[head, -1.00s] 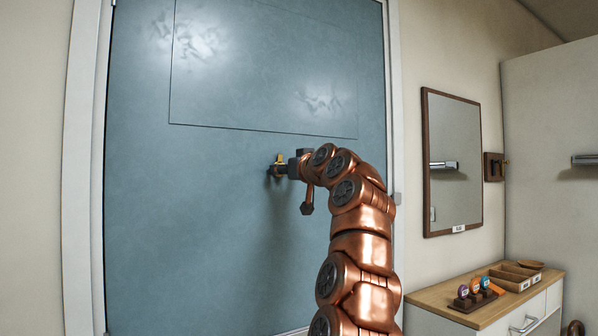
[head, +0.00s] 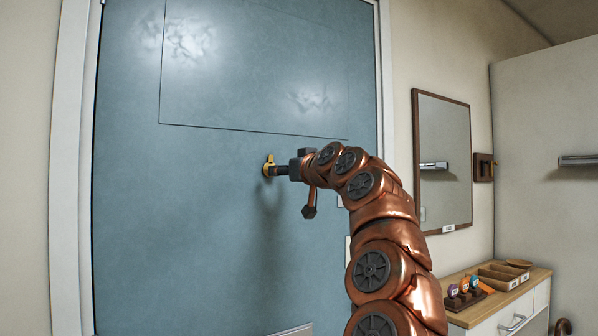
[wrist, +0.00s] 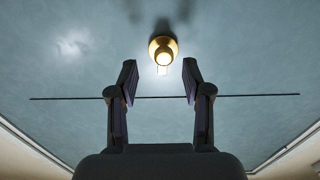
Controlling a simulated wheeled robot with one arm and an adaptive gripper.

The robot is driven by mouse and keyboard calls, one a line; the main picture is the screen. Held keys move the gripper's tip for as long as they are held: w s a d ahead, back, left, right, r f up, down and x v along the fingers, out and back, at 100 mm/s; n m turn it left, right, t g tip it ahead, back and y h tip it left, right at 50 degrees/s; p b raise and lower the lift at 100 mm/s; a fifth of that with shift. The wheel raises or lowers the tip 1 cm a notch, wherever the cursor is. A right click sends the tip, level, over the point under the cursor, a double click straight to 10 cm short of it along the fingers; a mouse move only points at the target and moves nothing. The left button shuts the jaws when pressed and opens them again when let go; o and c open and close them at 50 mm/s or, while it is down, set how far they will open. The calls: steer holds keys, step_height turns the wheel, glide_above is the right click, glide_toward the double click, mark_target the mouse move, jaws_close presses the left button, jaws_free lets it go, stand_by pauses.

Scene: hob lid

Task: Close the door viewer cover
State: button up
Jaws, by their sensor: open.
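The brass door viewer (head: 268,168) sits on the blue-grey door (head: 180,220), below the door's outlined panel. A small brass tab, which looks like its cover, sticks up from it. In the wrist view the viewer (wrist: 155,46) is a round brass disc with a bright part at its lower edge. My gripper (head: 282,170) points at the viewer from the right in the head view. In the wrist view my gripper (wrist: 160,66) is open, its two fingers apart. The viewer shows in the gap, just beyond the fingertips. Nothing is held. I cannot tell whether a finger touches the tab.
A framed mirror (head: 442,165) hangs on the wall right of the door. A small cabinet (head: 500,297) with trays and several coloured items stands at the lower right. The door face around the viewer is otherwise flat and clear.

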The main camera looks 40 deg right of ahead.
steer(key=s, duration=0.6)
steer(key=shift+s+a, duration=0.4)
steer(key=shift+a, duration=0.05)
steer(key=shift+d, duration=0.15)
